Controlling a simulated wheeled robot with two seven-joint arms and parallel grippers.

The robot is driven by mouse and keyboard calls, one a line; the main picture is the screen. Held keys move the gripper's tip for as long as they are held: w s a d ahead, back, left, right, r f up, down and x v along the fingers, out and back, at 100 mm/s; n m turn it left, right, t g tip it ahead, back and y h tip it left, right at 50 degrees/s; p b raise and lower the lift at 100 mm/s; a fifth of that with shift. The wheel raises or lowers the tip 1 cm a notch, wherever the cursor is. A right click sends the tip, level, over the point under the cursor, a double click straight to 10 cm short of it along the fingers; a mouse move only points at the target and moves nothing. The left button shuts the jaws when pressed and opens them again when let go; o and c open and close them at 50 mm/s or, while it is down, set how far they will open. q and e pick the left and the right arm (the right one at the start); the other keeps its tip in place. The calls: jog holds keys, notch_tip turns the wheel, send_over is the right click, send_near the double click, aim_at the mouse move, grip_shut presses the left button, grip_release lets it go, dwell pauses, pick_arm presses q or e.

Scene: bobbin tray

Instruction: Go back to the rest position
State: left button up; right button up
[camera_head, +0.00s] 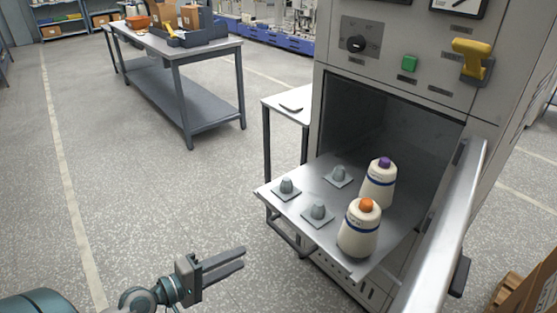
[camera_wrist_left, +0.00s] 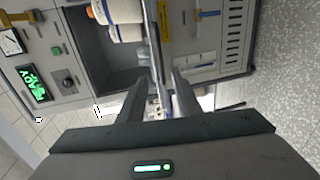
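My left gripper (camera_head: 243,257) is empty and open, with a gap between its two fingers. It is held over the floor, left of and in front of the bobbin tray (camera_head: 268,198), touching nothing. In the left wrist view its fingers (camera_wrist_left: 163,75) also stand apart with nothing between them. On the tray stand two cream bobbins upright, one with an orange top (camera_head: 360,238) at the front and one with a purple top (camera_head: 378,188) behind it. Three grey pegs on the tray are bare (camera_head: 318,211). My right gripper is not in view.
The tray sticks out of a grey machine (camera_head: 330,50) with an open door (camera_head: 450,230) on the right. A small side table (camera_head: 275,103) stands left of the machine. A workbench (camera_head: 200,52) with boxes is at the back left. The floor at left is clear.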

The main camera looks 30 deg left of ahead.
pick_arm(q)
jog(key=s+d+f+m+g+y, duration=0.1)
jog(key=s+f+m+g+y, duration=0.15)
jog(key=f, duration=1.15)
jog(key=s+d+f+m+g+y, duration=0.15)
jog(key=f+m, duration=0.25)
jog(key=f, duration=0.9)
jog(key=s+d+f+m+g, duration=0.2)
jog(key=s+d+f+m, duration=0.2)
jog(key=f, duration=0.5)
jog(key=s+d+f+m+g, duration=0.3)
jog(key=s+d+f+m, duration=0.2)
jog(key=s+d+f, duration=0.3)
notch_tip(320, 180, down, 2)
jog(key=shift+s+d+f+y+p, duration=0.2)
jog(key=shift+d+f+y+p, duration=0.1)
jog(key=shift+p, duration=0.1)
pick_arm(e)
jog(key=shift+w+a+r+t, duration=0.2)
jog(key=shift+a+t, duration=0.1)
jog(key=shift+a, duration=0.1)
pick_arm(q)
jog(key=shift+r+m, duration=0.1)
jog(key=shift+m, duration=0.15)
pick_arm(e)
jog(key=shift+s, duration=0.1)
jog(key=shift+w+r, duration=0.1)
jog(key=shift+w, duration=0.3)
